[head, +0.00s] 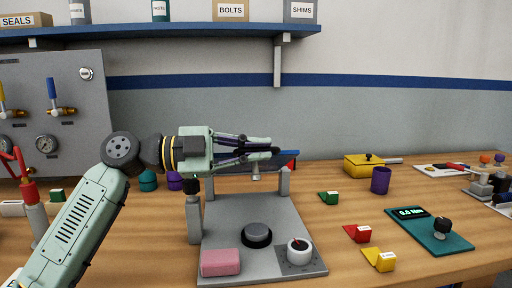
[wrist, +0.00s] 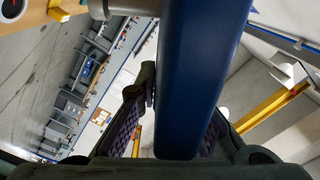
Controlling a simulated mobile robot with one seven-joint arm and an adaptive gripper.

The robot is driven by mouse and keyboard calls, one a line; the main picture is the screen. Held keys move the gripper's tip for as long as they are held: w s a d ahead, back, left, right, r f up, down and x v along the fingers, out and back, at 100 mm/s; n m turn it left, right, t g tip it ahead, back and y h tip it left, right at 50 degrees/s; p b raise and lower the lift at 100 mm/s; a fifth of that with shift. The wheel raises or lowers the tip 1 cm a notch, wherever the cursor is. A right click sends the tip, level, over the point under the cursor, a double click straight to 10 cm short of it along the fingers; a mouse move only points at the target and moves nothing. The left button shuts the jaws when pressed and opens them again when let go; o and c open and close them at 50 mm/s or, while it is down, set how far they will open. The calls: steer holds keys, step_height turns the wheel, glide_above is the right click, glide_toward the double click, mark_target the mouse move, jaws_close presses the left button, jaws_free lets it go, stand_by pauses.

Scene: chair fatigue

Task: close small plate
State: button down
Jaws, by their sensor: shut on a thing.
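My gripper (head: 262,148) reaches level from the left over the grey test rig (head: 215,264) and is shut on a blue bar (head: 289,154). In the wrist view, the blue bar (wrist: 195,80) runs up the picture between my two dark fingers (wrist: 183,125). In the head view, my gripper and arm hide most of the bar and the top of the rig. No part is clearly marked as the small plate, and I cannot tell whether the blue bar is it. A dark round pad (head: 257,233) sits on the rig base below my gripper.
On the rig base are a pink block (head: 221,262) and a white dial (head: 298,251). To the right stand a purple cup (head: 380,180), a yellow box (head: 364,165), red and yellow wedges, and a teal readout panel (head: 440,235). A shelf (head: 180,37) hangs above.

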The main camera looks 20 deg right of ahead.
stand_by(0.3)
steer(key=c, duration=1.7)
jaws_free()
steer(key=shift+a, duration=0.1)
steer(key=v, duration=1.2)
steer(key=shift+r, duration=0.1)
